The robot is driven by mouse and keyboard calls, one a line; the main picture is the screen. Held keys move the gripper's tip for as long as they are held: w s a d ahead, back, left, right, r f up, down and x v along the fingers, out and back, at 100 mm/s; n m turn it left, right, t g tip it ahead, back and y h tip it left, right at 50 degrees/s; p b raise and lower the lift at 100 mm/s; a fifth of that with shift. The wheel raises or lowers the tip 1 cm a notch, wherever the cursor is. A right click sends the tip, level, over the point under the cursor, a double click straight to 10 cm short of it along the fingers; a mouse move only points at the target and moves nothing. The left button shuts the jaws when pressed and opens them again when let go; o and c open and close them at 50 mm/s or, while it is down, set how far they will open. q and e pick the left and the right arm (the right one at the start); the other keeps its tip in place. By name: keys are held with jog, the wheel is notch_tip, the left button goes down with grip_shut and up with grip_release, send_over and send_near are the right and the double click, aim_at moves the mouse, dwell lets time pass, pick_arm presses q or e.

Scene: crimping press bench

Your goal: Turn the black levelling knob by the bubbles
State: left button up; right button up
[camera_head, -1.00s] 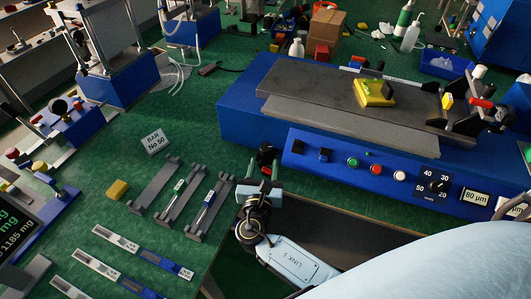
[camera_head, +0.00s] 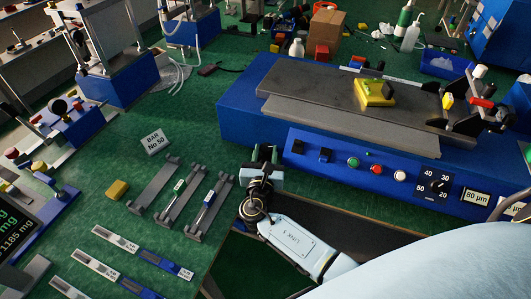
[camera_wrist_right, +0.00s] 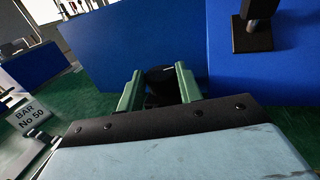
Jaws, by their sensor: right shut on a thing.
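The black knob (camera_wrist_right: 160,74) is between the two green fingers of my right gripper (camera_wrist_right: 159,88) in the right wrist view, close to the blue wall of the machine. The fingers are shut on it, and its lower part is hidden. In the head view my right gripper (camera_head: 264,156) is at the left front corner of the blue machine base and mostly covers the knob. A yellow block with a green patch on top (camera_head: 375,92) lies on the machine's grey plate; I cannot make out bubbles in it. My left gripper is not in view.
The blue machine base (camera_head: 240,113) has a front panel with buttons and a dial (camera_head: 437,186). Several grey bar holders (camera_head: 154,184) stand left of my right gripper, near a "BAR No 50" sign (camera_head: 155,141). Green bench top is clear between the sign and the machine.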

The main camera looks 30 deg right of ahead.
jog(key=shift+w+a+m+g+h+b, duration=0.15)
jog(key=shift+m+g+h+b, duration=0.25)
jog(key=shift+m+g+h, duration=0.5)
jog(key=o, duration=0.7)
jog(key=v, duration=1.3)
jog(key=shift+s+a+f, duration=0.15)
jog(key=shift+s+f, duration=0.1)
jog(key=shift+f, duration=0.05)
